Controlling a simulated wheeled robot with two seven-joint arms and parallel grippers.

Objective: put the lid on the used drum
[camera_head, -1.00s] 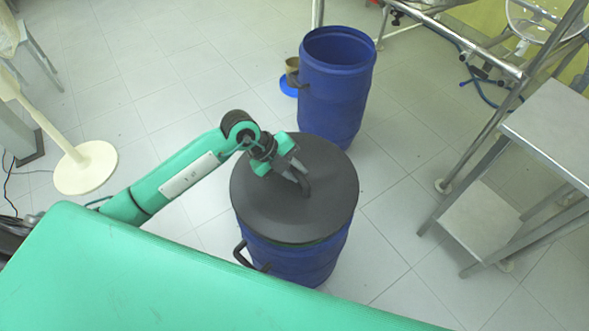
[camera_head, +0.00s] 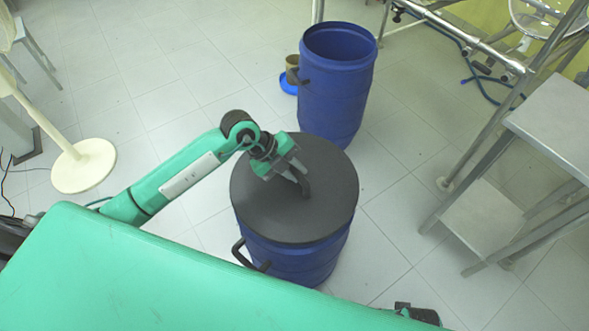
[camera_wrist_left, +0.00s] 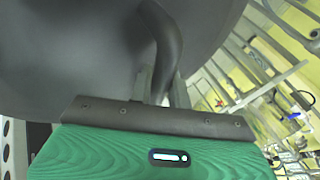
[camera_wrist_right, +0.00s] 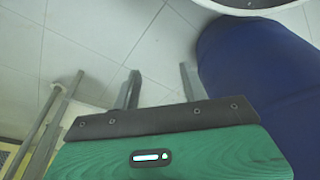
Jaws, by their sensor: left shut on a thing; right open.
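A dark grey round lid (camera_head: 265,215) covers the top of the near blue drum (camera_head: 310,262). It looks about level, but I cannot tell whether it is fully seated on the rim. My left gripper (camera_head: 303,186) is shut on the lid's curved handle, which also shows between the fingers in the left wrist view (camera_wrist_left: 170,50). A second blue drum (camera_head: 335,100) stands behind, open at the top. My right gripper (camera_wrist_right: 158,72) is open and empty over the floor, beside a blue drum (camera_wrist_right: 265,85) in the right wrist view.
A metal table (camera_head: 555,125) with a lower shelf stands at the right. A small brown container (camera_head: 292,68) and a blue disc (camera_head: 288,84) are beside the far drum. A cream stand base (camera_head: 84,166) is at the left. The floor between is clear.

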